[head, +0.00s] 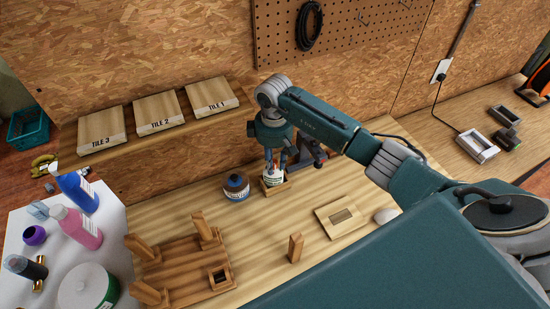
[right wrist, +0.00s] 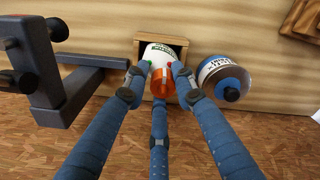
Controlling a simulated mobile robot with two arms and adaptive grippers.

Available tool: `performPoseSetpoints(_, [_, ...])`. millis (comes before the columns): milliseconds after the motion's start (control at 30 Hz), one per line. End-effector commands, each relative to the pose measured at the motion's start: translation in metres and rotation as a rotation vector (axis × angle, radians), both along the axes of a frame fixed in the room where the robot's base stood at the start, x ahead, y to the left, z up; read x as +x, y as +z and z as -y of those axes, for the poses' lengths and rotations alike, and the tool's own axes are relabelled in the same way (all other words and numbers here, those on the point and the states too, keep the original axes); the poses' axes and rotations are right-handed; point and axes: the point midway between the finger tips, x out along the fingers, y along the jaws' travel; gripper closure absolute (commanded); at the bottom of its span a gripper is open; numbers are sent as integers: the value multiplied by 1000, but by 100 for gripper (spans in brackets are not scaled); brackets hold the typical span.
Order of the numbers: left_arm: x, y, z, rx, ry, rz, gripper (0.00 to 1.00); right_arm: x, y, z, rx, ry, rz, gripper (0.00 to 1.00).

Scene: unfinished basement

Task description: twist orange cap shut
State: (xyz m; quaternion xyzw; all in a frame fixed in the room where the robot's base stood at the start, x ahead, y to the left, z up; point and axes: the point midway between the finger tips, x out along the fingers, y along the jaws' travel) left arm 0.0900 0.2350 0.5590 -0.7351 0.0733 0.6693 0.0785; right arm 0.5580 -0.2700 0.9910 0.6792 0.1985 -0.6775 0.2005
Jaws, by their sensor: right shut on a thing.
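A white bottle (head: 274,175) with green markings stands in a small wooden holder (head: 273,187) on the workbench. It also shows in the right wrist view (right wrist: 165,52), where its orange cap (right wrist: 161,84) faces the camera. My right gripper (head: 278,158) reaches down onto the bottle's top. In the right wrist view its blue fingers (right wrist: 163,78) close around the cap from both sides, with another finger below. The fingers hide part of the cap, so I cannot tell how far it is screwed on. My left gripper is not in view.
A blue-topped jar (head: 236,188) stands close beside the holder; a dark metal tool (head: 310,150) is on the other side. A wooden peg frame (head: 180,262), an upright block (head: 296,247) and a slotted board (head: 342,216) are nearer. Bench between them is clear.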

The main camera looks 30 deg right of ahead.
Motion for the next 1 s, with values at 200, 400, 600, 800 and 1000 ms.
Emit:
performPoseSetpoints(200, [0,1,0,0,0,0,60,2,-1,-6,16,-132,7,89])
performPoseSetpoints(400, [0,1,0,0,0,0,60,1,-1,-2,9,-189,4,89])
performPoseSetpoints(600, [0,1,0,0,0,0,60,1,-2,-1,7,-188,3,73])
performPoseSetpoints(800, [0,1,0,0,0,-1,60,0,-2,0,6,-188,1,58])
performPoseSetpoints(1000, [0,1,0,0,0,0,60,-1,-1,0,4,-188,0,58])
